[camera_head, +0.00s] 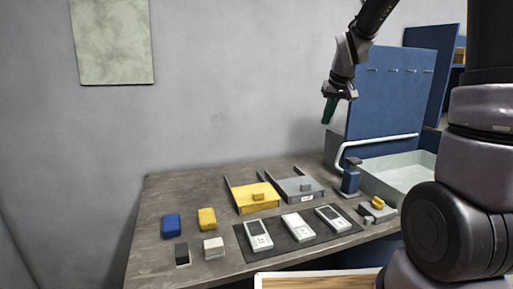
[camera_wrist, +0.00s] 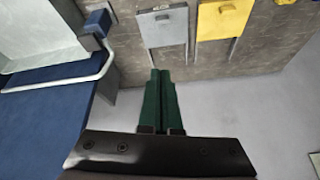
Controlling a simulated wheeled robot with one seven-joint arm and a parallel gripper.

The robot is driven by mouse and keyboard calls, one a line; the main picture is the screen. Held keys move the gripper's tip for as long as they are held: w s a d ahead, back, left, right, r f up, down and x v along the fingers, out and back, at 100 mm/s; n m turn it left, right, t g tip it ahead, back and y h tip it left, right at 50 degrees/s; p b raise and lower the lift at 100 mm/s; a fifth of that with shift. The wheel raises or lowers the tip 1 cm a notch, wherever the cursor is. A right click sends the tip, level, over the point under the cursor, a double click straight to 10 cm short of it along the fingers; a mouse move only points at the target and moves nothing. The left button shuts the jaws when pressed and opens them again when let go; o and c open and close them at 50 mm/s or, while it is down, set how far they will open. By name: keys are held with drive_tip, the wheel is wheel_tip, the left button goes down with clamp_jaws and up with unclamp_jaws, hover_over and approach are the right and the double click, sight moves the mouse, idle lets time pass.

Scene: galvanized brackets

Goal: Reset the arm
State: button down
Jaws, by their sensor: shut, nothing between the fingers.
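My gripper (camera_head: 328,111) hangs in the air above the back right of the table, in front of the grey wall and left of the blue pegboard panel. Its dark green fingers point down. In the wrist view my gripper (camera_wrist: 160,72) shows its two green fingers side by side and closed together, with nothing held. The fingertips are apart from everything on the table (camera_head: 160,223).
A yellow drawer unit (camera_head: 257,197) and a grey one (camera_head: 297,188) stand below my gripper. Several blocks lie at left. Handheld devices lie on a dark mat (camera_head: 290,258). The blue panel (camera_head: 390,95), a curved pipe and a basin (camera_head: 400,172) are at right.

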drive_tip(key=s+r+m+t, duration=0.1)
drive_tip(key=s+r, duration=0.4)
drive_tip(key=s, duration=0.7)
drive_tip(key=s+d+r+m+t+y, duration=0.1)
drive_tip(key=s+r+m, duration=0.2)
drive_tip(key=s, duration=1)
wheel_tip(320, 180, up, 3)
drive_tip(key=shift+s+d+f+m, duration=0.1)
drive_tip(key=shift+s+d+m, duration=0.05)
drive_tip(key=shift+m, duration=0.25)
drive_tip(key=c, duration=1.5)
unclamp_jaws()
drive_tip(key=shift+c, duration=0.2)
